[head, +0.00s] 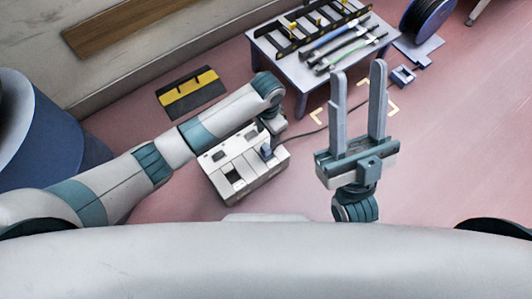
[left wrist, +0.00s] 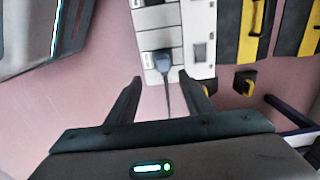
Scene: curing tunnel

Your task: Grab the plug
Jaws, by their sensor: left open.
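The plug (head: 266,149) is a small dark blue block seated on the white socket box (head: 228,168) on the floor. In the left wrist view the plug (left wrist: 158,62) sits in one socket of the box (left wrist: 158,17), and its dark cable runs back between my fingers. My left gripper (head: 270,128) is over the box beside the plug, partly hidden by its own wrist in the head view. In the left wrist view it (left wrist: 160,87) is open, its fingertips apart and just short of the plug. My right gripper (head: 358,68) is open and empty, fingers wide apart.
A low table (head: 315,50) with a black rack and several coloured rods stands behind. A blue reel (head: 428,17) is at the back right. A yellow-black mat (head: 190,92) lies behind my left arm. A blue drum (head: 40,130) stands at left. The floor at right is clear.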

